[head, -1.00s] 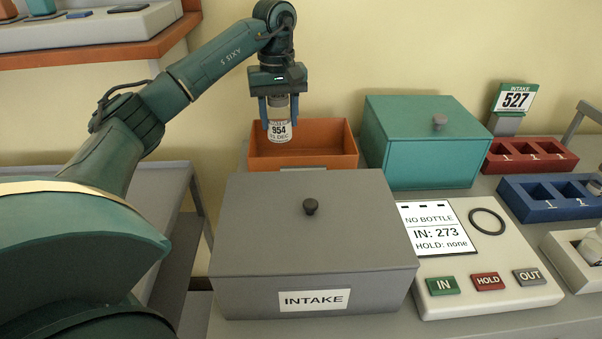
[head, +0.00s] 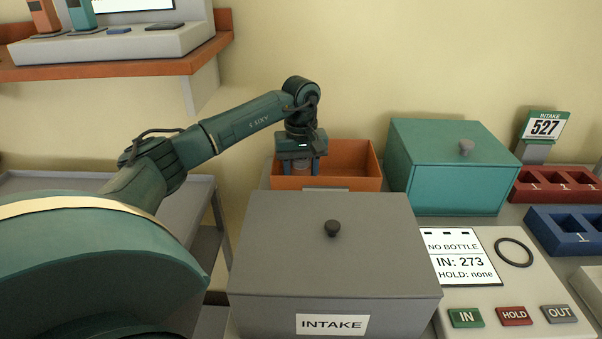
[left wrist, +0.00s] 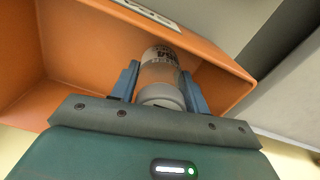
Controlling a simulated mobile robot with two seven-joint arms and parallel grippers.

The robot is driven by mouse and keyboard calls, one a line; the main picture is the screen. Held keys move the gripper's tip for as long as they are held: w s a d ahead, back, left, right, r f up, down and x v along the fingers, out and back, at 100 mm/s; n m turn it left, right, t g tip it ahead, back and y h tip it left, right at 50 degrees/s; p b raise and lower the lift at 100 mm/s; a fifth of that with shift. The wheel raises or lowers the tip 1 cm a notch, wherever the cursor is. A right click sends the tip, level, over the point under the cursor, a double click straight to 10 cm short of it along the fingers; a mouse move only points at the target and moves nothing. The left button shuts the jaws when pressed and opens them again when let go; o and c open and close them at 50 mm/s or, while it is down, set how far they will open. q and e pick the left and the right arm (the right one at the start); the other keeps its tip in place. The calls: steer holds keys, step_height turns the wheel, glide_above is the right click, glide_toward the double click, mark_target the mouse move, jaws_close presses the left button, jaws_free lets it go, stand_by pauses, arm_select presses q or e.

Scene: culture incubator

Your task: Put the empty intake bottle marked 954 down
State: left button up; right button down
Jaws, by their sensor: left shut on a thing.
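My left gripper (head: 303,165) is shut on the clear bottle with a pale cap, low inside the orange bin (head: 352,160) behind the grey INTAKE box. In the left wrist view the bottle (left wrist: 160,70) sits between the blue fingers of the gripper (left wrist: 160,82), and part of its label shows but is too blurred to read fully. The walls of the orange bin (left wrist: 85,45) surround it. I cannot tell whether the bottle's base touches the bin floor. My right gripper is not in view.
The grey INTAKE box (head: 290,230) with a lid stands in front of the bin. A teal lidded box (head: 440,170) stands right of it. A panel (head: 500,300) with IN, HOLD and OUT buttons is at the right, with red (head: 525,190) and blue (head: 545,232) racks behind.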

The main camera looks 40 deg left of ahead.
arm_select(q)
steer(key=shift+f, duration=0.15)
steer(key=o, duration=1)
steer(key=shift+o, duration=0.2)
step_height(320, 180, up, 8)
steer(key=shift+f, duration=0.1)
